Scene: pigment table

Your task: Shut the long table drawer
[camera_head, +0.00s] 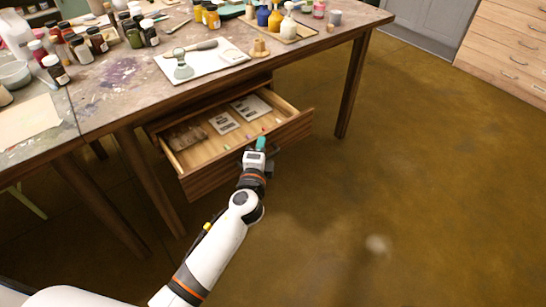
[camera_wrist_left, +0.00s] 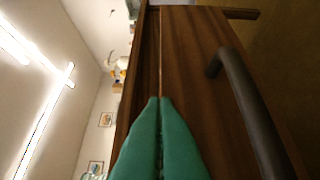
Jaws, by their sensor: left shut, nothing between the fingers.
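The long table drawer (camera_head: 289,133) hangs open under the paint-stained table in the head view. Papers or cards and small items lie inside it. My left gripper (camera_head: 260,143) is at the middle of the drawer's front, by its top edge. In the left wrist view the green fingers (camera_wrist_left: 160,104) are shut with nothing between them, close to the wooden drawer front (camera_wrist_left: 195,62). A dark bar handle (camera_wrist_left: 246,105) is to their right; the fingers are not around it. I cannot tell whether the fingertips touch the wood. My right gripper is not in view.
The table (camera_head: 120,105) carries several paint jars and bottles, a white board (camera_head: 222,62) with tools, and a tray of coloured bottles (camera_head: 305,30). A table leg (camera_head: 352,85) stands right of the drawer. The floor (camera_head: 420,190) in front and to the right is clear.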

